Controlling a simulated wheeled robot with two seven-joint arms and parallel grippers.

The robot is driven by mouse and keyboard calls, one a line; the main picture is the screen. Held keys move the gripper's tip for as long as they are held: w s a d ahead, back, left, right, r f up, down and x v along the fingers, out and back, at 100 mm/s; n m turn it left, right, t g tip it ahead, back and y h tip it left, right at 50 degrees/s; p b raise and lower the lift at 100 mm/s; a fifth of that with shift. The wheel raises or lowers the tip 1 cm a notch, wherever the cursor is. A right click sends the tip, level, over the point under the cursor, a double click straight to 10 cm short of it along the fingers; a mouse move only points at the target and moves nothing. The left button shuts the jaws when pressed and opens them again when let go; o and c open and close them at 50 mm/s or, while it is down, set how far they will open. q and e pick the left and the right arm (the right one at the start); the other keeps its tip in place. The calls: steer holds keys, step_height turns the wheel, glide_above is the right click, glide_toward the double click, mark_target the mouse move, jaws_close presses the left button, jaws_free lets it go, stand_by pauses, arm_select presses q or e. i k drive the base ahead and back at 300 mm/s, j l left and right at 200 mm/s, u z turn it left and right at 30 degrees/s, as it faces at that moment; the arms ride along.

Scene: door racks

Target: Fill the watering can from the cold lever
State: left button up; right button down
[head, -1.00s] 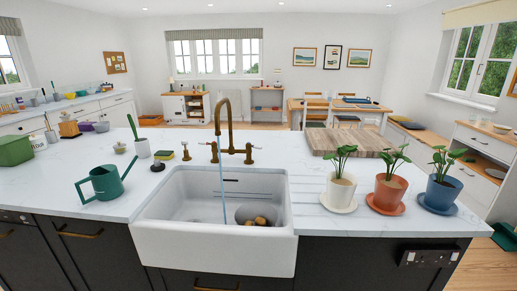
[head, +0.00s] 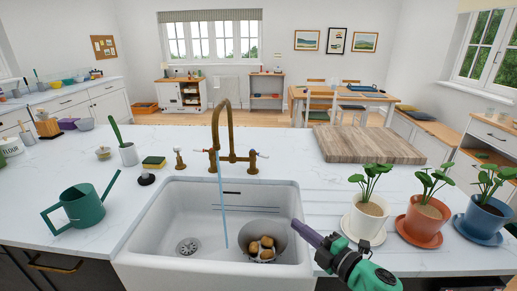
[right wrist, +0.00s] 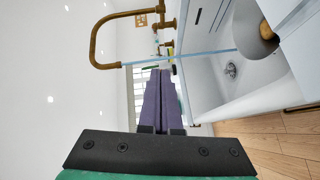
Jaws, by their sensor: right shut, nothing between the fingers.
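The green watering can (head: 82,210) stands upright on the counter left of the sink, its spout pointing right. The brass tap (head: 228,118) stands behind the sink, with a lever (head: 262,154) on its right side; I cannot tell which lever is cold. A thin blue stream of water (head: 221,200) falls from its spout into the white sink (head: 190,212). My right gripper (head: 297,225) is over the sink's right edge, its purple fingers shut and empty. In the right wrist view its shut fingers (right wrist: 164,75) point toward the tap. My left gripper is not in view.
A grey bowl with brown potatoes (head: 262,247) sits in the sink's right part. Potted plants (head: 366,215) stand on the right counter near my right arm. A wooden board (head: 368,145), a sponge (head: 154,163) and a brush pot (head: 128,153) stand behind. The left sink floor is clear.

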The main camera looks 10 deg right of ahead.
mark_target(252, 153)
steer(key=i, duration=0.85)
